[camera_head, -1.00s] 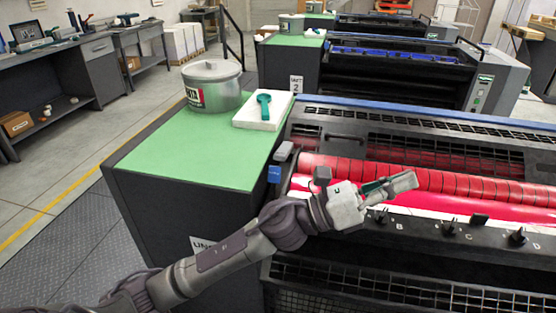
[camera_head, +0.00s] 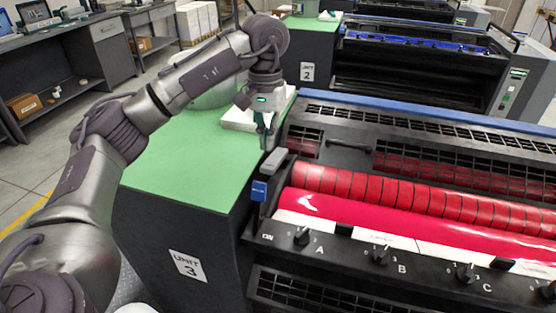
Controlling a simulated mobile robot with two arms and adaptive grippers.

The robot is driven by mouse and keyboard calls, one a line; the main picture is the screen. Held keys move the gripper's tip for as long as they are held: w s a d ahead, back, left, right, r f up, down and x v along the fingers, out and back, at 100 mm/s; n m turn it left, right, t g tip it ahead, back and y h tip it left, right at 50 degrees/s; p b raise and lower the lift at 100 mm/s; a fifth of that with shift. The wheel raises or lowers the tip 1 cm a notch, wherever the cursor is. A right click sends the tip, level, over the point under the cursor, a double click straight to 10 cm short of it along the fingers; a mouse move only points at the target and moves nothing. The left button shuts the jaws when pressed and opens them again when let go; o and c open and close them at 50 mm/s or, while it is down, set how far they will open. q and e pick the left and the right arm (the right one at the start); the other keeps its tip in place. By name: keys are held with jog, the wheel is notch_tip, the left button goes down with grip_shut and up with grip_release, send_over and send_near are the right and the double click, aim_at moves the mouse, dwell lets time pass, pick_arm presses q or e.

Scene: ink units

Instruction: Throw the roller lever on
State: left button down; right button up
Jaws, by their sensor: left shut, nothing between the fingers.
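The ink unit marked UNIT 3 has a lever with a grey grip (camera_head: 273,160) at its left end, beside the green counter's right edge. A blue tag-like piece (camera_head: 260,190) sits just below the grip; I cannot tell how they join. I take this grey grip to be the roller lever. My left gripper (camera_head: 265,146) points down, shut and empty, just above and behind the grey grip. I cannot tell whether it touches. My right gripper is not in view.
Red rollers (camera_head: 400,193) lie right of the lever. Knobs line the front panel (camera_head: 340,245).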

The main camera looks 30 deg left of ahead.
pick_arm(q)
send_over(263, 172)
jog(key=s+d, duration=0.2)
notch_tip(263, 172, down, 5)
jog(key=f, duration=0.3)
jog(key=shift+a, duration=0.25)
jog(key=shift+f, duration=0.6)
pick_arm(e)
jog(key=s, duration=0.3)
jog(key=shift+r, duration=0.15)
